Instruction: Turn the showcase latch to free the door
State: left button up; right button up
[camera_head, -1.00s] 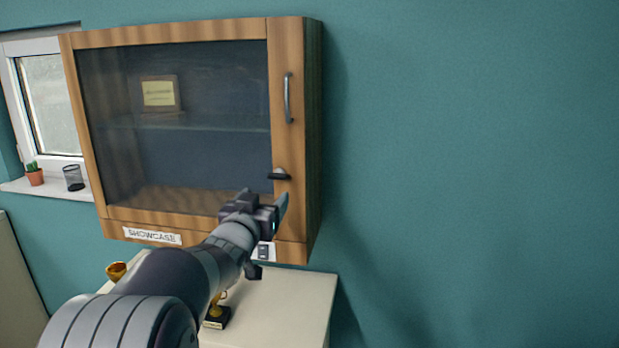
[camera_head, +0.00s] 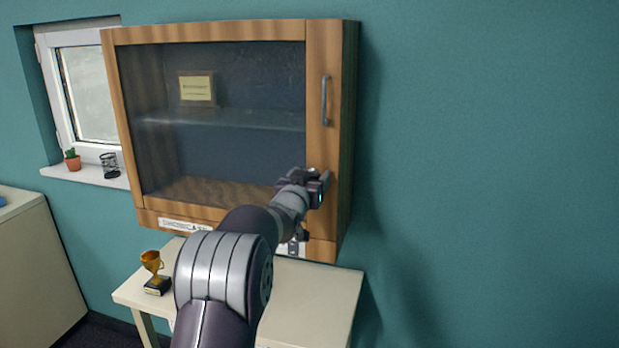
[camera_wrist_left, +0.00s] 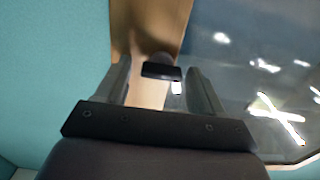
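The showcase (camera_head: 332,150) is a wooden wall cabinet with a glass door, which is closed, and a grey vertical handle (camera_head: 326,100) on its right frame. The latch (camera_wrist_left: 161,71) is a dark bar on the door frame, seen in the left wrist view between the fingers of my left gripper (camera_wrist_left: 162,88). The fingers are open, one on each side of it, with gaps showing. In the head view my left gripper (camera_head: 316,182) is at the door's lower right and hides the latch. My right gripper is not in view.
A cream table (camera_head: 318,300) stands below the showcase, with a gold trophy (camera_head: 152,264) on its left. A window sill (camera_head: 85,175) at left holds a potted cactus (camera_head: 72,160) and a mesh cup (camera_head: 110,165). The wall right of the showcase is bare.

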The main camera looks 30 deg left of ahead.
pick_arm(q)
jog(key=shift+s, duration=0.1)
jog(key=c, duration=0.8)
jog(key=shift+f, duration=0.1)
jog(key=shift+d+f+m+b, duration=0.1)
jog(key=shift+m+b, duration=2.8)
jog(key=shift+m, duration=1.55)
jog(key=shift+d+f+m+b, duration=0.1)
jog(key=shift+m+b, duration=2.75)
jog(key=shift+m, duration=1.6)
